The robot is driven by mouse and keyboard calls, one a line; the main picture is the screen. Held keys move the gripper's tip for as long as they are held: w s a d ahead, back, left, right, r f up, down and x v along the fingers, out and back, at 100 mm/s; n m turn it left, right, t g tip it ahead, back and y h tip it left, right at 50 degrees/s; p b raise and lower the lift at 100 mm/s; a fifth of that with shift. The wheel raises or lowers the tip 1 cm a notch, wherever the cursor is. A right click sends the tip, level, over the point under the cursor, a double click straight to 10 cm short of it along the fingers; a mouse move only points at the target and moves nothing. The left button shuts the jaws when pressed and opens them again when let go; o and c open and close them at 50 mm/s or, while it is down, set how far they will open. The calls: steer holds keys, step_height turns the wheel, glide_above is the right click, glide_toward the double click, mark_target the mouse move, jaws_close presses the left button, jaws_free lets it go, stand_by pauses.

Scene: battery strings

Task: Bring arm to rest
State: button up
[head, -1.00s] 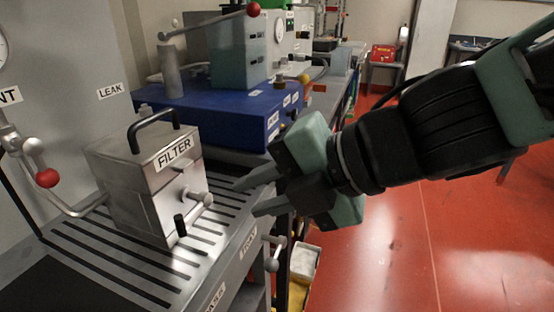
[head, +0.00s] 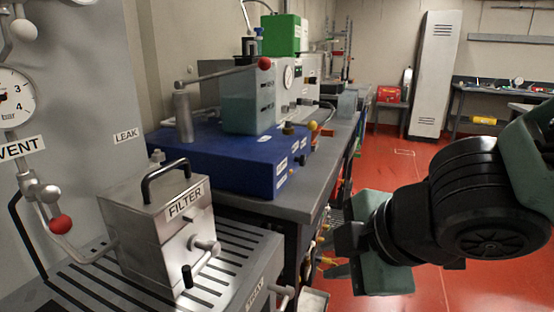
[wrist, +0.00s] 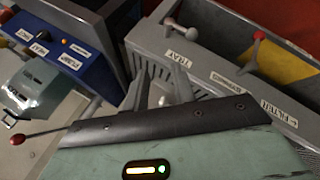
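My gripper (head: 328,250) is at the end of my black and green arm, right of the workbench and over the red floor. Its two fingers (wrist: 155,80) show in the wrist view with a gap between them and nothing held. The gripper touches nothing that I can make out. The metal filter box (head: 160,230) with its black handle stands upright on the slotted tray (head: 225,255), left of and apart from the gripper.
A blue unit (head: 235,160) with a red-knobbed lever (head: 264,63) sits behind the filter box. A pressure gauge (head: 14,98) is on the left panel. A white locker (head: 434,75) stands at the back. Red floor (head: 385,165) is open right of the bench.

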steer(key=s+d+f+m+g+h, duration=0.4)
steer(key=s+d+f+m+g, duration=0.2)
steer(key=s+m, duration=0.45)
step_height(320, 180, up, 13)
steer(key=m+p, duration=0.1)
steer(key=p, duration=1.2)
steer(key=shift+s+a+f+g, duration=0.15)
steer(key=shift+s+g, duration=0.15)
